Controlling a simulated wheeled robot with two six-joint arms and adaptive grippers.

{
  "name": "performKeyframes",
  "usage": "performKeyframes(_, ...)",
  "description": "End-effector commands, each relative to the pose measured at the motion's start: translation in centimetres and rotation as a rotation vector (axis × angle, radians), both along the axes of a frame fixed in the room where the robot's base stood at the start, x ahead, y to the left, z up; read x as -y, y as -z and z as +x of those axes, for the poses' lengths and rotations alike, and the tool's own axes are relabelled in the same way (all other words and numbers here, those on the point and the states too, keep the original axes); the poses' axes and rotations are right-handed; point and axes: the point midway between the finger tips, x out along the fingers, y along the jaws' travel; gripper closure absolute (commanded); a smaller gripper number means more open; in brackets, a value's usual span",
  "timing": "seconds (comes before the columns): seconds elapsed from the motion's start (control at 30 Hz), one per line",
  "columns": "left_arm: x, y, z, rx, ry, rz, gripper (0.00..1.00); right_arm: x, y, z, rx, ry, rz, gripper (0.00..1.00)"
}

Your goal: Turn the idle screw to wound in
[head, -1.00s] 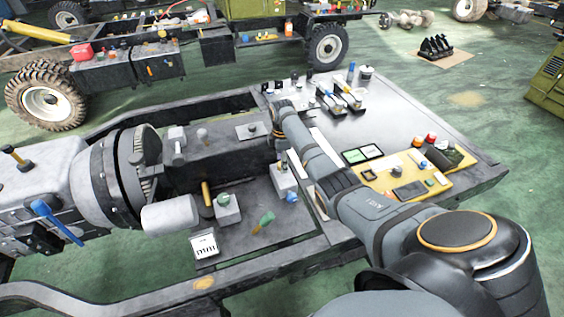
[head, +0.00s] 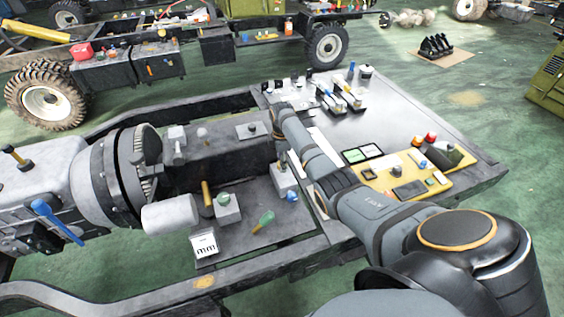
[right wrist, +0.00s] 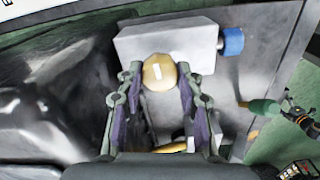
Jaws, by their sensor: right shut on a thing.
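The idle screw shows in the right wrist view as a round brass head (right wrist: 152,83) with a pale slot mark, on a grey block (right wrist: 130,42). The slot runs nearly up and down in that picture. My right gripper (right wrist: 160,73) has its two fingers on either side of the head and is shut on it. In the head view the block (head: 279,182) stands on the chassis plate under my right wrist, which hides the screw head. A blue knob (right wrist: 231,42) sticks out of the block's side. My left gripper is not in view.
A green-handled tool (head: 265,219) lies near the block, and a smaller block with a green-topped fitting (head: 227,208) stands left of it. A white card (head: 204,244) stands at the plate's front. A yellow tray (head: 375,180) with small parts lies right of my arm.

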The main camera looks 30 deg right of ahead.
Motion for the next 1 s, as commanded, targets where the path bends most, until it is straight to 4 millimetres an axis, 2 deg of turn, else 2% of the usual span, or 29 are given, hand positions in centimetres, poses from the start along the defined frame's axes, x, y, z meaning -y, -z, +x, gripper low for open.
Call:
performKeyframes(0.37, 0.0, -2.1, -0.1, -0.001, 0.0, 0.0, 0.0, 0.0, -0.4, 0.0, -0.002, 0.209, 0.001, 0.95)
performKeyframes(1.0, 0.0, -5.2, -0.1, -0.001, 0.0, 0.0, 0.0, 0.0, -0.2, 0.1, -0.001, 0.816, 0.0, 0.95)
